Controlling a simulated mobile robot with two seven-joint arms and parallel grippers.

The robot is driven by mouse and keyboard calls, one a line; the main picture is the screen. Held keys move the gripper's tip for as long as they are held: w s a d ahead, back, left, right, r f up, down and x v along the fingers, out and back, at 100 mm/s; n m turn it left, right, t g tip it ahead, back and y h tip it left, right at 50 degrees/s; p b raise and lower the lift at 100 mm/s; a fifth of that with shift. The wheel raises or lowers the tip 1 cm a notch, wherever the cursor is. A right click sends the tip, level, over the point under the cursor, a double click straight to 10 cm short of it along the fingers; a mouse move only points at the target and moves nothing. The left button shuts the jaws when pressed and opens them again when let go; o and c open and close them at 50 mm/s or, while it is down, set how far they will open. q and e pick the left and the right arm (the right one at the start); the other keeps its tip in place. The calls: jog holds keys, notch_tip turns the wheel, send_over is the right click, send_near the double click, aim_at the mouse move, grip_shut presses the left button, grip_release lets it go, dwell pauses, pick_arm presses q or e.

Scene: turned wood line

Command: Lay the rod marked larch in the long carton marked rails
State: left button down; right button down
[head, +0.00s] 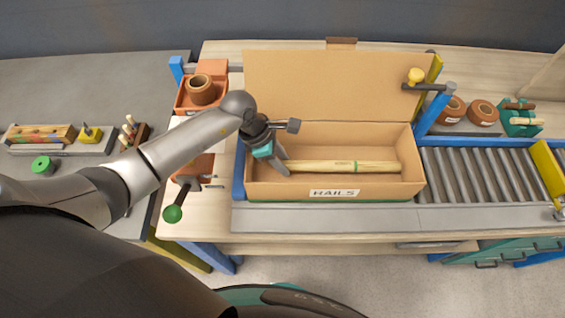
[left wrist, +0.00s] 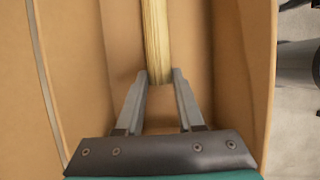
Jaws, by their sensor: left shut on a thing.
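The long carton (head: 411,189) has its lid flap up at the back and a label reading RAILS (head: 334,193) on its front wall. My left gripper (head: 284,167) reaches into the left part of the carton and is shut on the rod's left end. In the left wrist view the fingers (left wrist: 159,77) are on both sides of the rod (left wrist: 157,38). Whether the rod touches the carton floor is unclear. My right gripper is not in view.
A roller conveyor (head: 480,172) runs right of the carton, with blue posts near it. Brown turned rings (head: 482,112) and a green holder (head: 520,120) stand behind it. An orange bin (head: 184,99) with a ring stands at the left, near a green-knobbed lever (head: 173,213).

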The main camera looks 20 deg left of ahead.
pick_arm(q)
jog(key=shift+f, duration=0.65)
jog(key=c, duration=0.5)
grip_release()
jog(key=shift+r, duration=0.1)
jog(key=v, duration=1.2)
